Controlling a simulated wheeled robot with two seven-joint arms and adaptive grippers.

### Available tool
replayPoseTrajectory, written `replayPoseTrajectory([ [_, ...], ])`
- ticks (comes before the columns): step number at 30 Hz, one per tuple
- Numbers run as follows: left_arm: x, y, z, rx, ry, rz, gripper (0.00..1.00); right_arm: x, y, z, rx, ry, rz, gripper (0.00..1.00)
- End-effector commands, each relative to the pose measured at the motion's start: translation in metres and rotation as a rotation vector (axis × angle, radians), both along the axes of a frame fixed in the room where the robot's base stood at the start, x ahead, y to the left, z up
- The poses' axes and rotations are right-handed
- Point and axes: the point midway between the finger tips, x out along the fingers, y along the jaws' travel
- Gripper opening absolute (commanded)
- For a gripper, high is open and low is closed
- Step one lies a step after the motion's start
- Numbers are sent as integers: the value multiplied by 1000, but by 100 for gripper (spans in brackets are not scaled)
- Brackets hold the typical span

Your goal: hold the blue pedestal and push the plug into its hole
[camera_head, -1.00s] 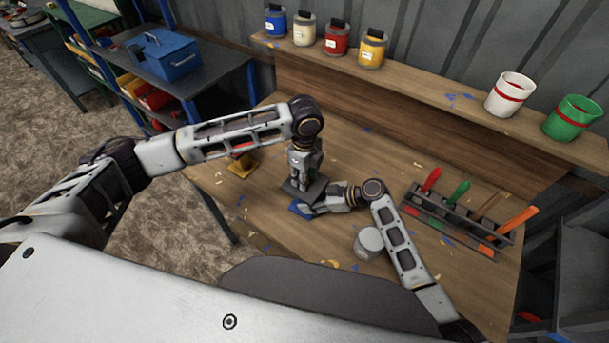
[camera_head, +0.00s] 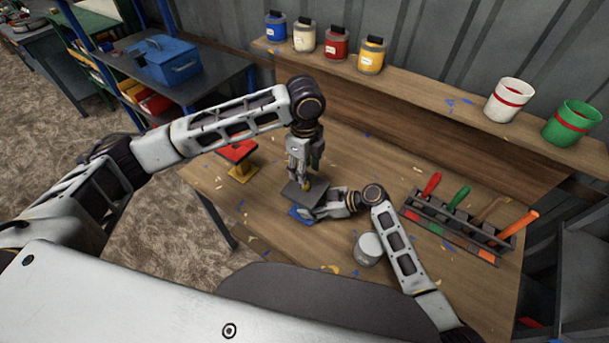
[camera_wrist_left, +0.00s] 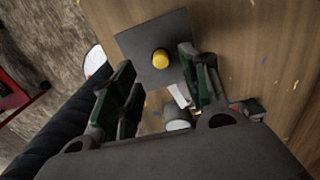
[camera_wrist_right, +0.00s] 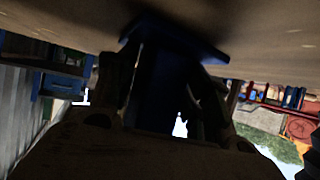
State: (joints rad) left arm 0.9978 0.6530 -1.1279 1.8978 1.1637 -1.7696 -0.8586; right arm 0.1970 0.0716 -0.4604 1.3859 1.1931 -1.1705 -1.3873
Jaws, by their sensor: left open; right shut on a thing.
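The blue pedestal (camera_head: 299,213) stands on the wooden bench under a dark square plate (camera_head: 290,193). My right gripper (camera_head: 321,208) is shut on the pedestal from the right; its blue column (camera_wrist_right: 158,85) shows between the fingers in the right wrist view. The yellow plug (camera_wrist_left: 161,58) shows as a round head at the plate's middle in the left wrist view. I cannot tell how deep it sits. My left gripper (camera_head: 305,172) is open and points down just above the plate, with its fingers (camera_wrist_left: 160,85) apart and nothing between them.
A red-topped stand with a yellow base (camera_head: 240,167) is left of the plate. A grey round can (camera_head: 368,248) stands near my right forearm. A tool rack (camera_head: 455,228) with coloured handles is at the right. Jars line the back shelf (camera_head: 430,97).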

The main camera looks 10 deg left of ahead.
Motion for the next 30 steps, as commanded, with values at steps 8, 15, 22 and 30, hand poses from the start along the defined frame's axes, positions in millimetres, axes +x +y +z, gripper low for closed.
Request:
replayPoseTrajectory([
  [8, 0, -1, 39, -2, -1, -1, 45, -5, -3, -9, -14, 10, 5, 36],
  [15, 0, 0, 56, 0, -1, 0, 45, -5, -3, -9, -14, 10, 5, 36],
  [22, -1, 0, 58, 0, 0, 0, 45, -5, -3, -9, -14, 10, 5, 36],
  [30, -1, 0, 58, 0, 0, 0, 45, -4, -3, -9, -14, 10, 5, 36],
])
